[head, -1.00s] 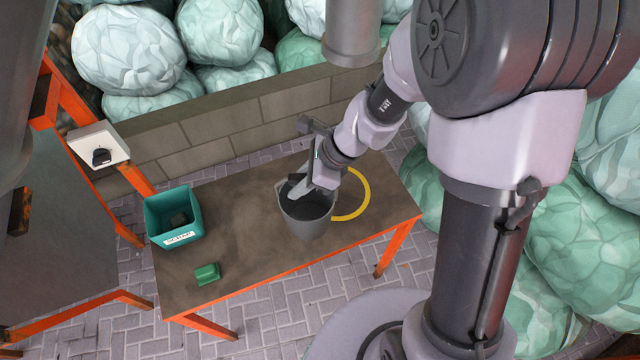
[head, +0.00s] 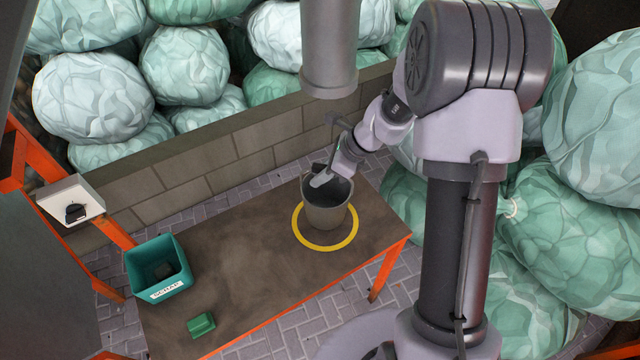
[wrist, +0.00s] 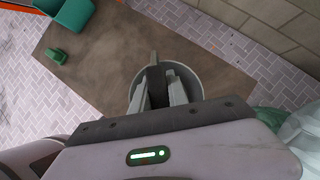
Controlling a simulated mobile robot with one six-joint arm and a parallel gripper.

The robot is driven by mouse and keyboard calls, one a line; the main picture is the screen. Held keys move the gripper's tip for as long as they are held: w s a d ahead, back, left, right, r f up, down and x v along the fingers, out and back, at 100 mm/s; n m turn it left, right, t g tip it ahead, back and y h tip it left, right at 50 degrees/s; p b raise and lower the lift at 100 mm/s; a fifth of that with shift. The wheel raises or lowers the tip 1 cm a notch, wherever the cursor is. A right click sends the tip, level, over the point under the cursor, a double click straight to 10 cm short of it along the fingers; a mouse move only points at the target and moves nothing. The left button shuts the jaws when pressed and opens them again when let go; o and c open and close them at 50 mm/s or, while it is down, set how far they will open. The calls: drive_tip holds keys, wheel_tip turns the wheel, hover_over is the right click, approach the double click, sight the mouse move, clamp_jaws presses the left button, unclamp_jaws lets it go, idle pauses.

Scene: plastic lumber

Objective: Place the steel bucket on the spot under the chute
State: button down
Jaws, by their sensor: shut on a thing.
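The grey steel bucket (head: 326,212) is upright over the yellow ring (head: 325,245) that marks the spot on the table. From this view I cannot tell whether its base touches the table. In the wrist view the bucket (wrist: 190,75) shows as a round rim around the fingers (wrist: 158,85). The grey chute (head: 330,50) hangs above and behind the bucket. The far part of the ring is hidden behind the bucket.
A teal labelled bin (head: 160,283) and a green block (head: 201,325) are on the table's left part. The table (head: 245,260) is clear between them and the ring. A block wall (head: 220,160) runs behind, and large wrapped bales (head: 570,220) stand at the right.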

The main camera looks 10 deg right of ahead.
wheel_tip(320, 180, down, 3)
drive_tip(key=shift+a+f+b, duration=0.1)
drive_tip(key=shift+f+b, duration=0.1)
drive_tip(key=shift+b, duration=0.45)
drive_tip(key=c, duration=1.3)
unclamp_jaws()
drive_tip(key=shift+s, duration=0.1)
drive_tip(key=p+v, duration=0.5)
drive_tip(key=v, duration=0.7)
drive_tip(key=shift+r, duration=0.2)
